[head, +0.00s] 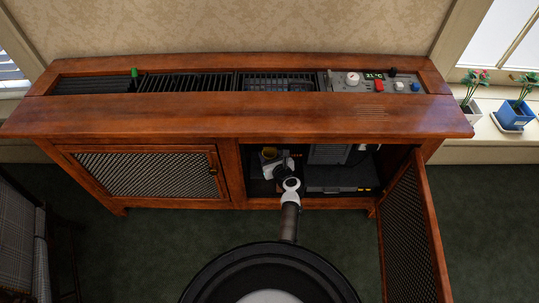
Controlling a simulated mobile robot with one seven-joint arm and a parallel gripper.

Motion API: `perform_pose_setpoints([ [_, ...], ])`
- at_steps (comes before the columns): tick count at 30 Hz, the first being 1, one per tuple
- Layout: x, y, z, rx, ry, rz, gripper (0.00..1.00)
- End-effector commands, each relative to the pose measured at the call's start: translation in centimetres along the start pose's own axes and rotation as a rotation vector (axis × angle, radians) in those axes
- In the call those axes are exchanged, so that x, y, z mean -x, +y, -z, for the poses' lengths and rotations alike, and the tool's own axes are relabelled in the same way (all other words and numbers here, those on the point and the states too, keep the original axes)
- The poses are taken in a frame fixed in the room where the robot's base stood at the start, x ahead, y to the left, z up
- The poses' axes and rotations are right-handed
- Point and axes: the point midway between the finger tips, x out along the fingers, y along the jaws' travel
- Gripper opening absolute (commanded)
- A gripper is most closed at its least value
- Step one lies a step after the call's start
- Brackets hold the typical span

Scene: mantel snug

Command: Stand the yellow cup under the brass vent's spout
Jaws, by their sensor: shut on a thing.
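The yellow cup (269,153) is inside the open right compartment of the wooden cabinet, near its left side. It looks small, with a dark opening facing up. My gripper (278,160) reaches into this compartment and is shut on the cup; the fingers are small and partly hidden by my own wrist. I cannot make out the brass vent or its spout in the dark compartment.
The right mesh door (413,240) stands open toward me. The left mesh door (145,172) is shut. A grey box (338,176) fills the compartment's right part. The cabinet top (230,115) overhangs the opening. A control panel (372,82) sits above.

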Motion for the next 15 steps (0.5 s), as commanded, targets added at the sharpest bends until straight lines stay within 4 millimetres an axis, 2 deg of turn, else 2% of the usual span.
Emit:
perform_pose_setpoints([
  [5,-0.15,0.0,0.46,0.0,0.0,0.0,0.22],
  [6,-0.11,-0.01,0.32,0.0,0.0,0.0,0.51],
  [10,-0.1,0.0,0.3,0.0,0.0,0.0,0.68],
  [15,-0.1,0.0,0.3,0.0,0.0,0.0,0.69],
])
